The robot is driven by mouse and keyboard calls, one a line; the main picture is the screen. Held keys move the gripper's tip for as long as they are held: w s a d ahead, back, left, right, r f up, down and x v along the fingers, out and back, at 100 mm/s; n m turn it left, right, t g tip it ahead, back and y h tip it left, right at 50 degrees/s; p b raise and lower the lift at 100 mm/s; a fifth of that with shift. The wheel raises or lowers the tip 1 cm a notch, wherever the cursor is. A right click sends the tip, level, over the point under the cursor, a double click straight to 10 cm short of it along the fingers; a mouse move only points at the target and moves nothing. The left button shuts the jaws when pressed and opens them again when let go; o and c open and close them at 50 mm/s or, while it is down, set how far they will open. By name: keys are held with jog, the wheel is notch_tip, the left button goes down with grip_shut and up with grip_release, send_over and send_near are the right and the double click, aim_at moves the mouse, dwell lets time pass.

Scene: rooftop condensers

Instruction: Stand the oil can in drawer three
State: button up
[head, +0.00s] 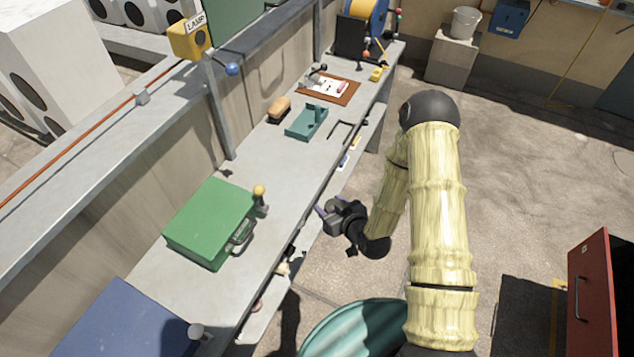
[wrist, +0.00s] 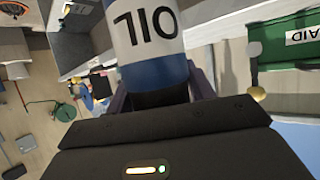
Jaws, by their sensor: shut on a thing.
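The oil can (wrist: 150,42), white with a blue lower band and the letters OIL, fills the upper middle of the wrist view. Its label reads upside down there. My gripper (wrist: 162,92) is shut on it, with a purple finger at either side. In the head view my gripper (head: 332,210) is beside the front edge of the bench, and I cannot make out the can clearly there. A red panel with a metal handle (head: 580,298) stands at the lower right. I see no drawer number and cannot tell whether it is drawer three.
The bench (head: 287,173) carries a green first-aid case (head: 208,222), a teal tray (head: 306,122), a brown block and a clipboard. A lower shelf holds small items. A round green striped thing (head: 352,325) is at the bottom. The floor right of my arm is mostly clear.

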jog(key=s+d+f+m+t+h, duration=0.1)
jog(key=d+f+m+h, duration=0.2)
jog(key=d+f, duration=0.2)
jog(key=s+d+f+m+t+h, duration=0.1)
jog(key=d+f+m+h, duration=0.2)
jog(key=d, duration=0.6)
notch_tip(320, 180, down, 3)
jog(key=shift+s+d+r+m+h, duration=0.2)
jog(key=shift+s+d+m+h, duration=0.2)
jog(key=shift+h, duration=0.2)
jog(key=shift+d, duration=0.1)
